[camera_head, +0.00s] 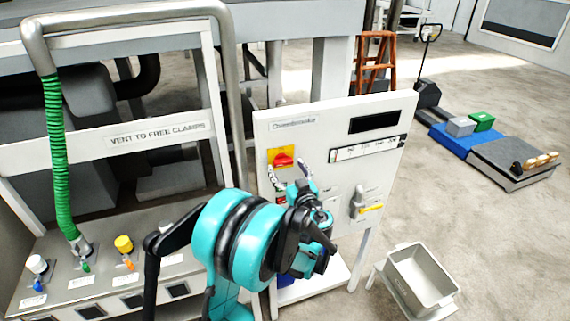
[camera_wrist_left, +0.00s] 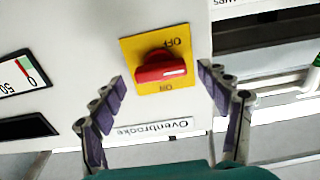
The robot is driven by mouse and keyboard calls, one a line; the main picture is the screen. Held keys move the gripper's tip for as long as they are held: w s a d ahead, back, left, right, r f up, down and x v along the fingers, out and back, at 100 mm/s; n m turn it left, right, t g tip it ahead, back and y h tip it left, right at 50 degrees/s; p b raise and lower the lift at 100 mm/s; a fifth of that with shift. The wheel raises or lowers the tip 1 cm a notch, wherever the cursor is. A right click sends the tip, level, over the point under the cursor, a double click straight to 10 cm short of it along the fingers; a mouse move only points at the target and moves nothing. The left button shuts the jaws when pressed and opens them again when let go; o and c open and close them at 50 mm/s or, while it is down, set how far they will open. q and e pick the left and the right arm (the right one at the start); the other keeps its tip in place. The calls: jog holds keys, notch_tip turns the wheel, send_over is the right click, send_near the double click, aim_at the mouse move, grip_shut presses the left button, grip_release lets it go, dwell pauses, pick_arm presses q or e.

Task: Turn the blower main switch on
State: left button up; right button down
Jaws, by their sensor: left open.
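A red rotary switch (camera_head: 284,160) sits on a yellow plate at the upper left of the white control panel (camera_head: 340,130). In the left wrist view the red knob (camera_wrist_left: 160,68) appears upside down, with OFF above it and ON below. Its handle lies roughly level there, with a white mark toward the right end. My left gripper (camera_head: 289,177) is open at the panel front, just below the switch in the head view. In the wrist view its fingers flank the knob with gaps on both sides. My right gripper is not in view.
A slider scale (camera_head: 368,148) and a lever with a yellow label (camera_head: 370,209) are on the same panel. A bench with colored knobs (camera_head: 124,244) and a green hose (camera_head: 58,160) stands left. A grey bin (camera_head: 421,276) stands right. Open floor lies beyond it.

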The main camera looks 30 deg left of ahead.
pick_arm(q)
jog(key=shift+x, duration=0.9)
jog(key=c, duration=1.2)
jog(key=shift+o, duration=0.2)
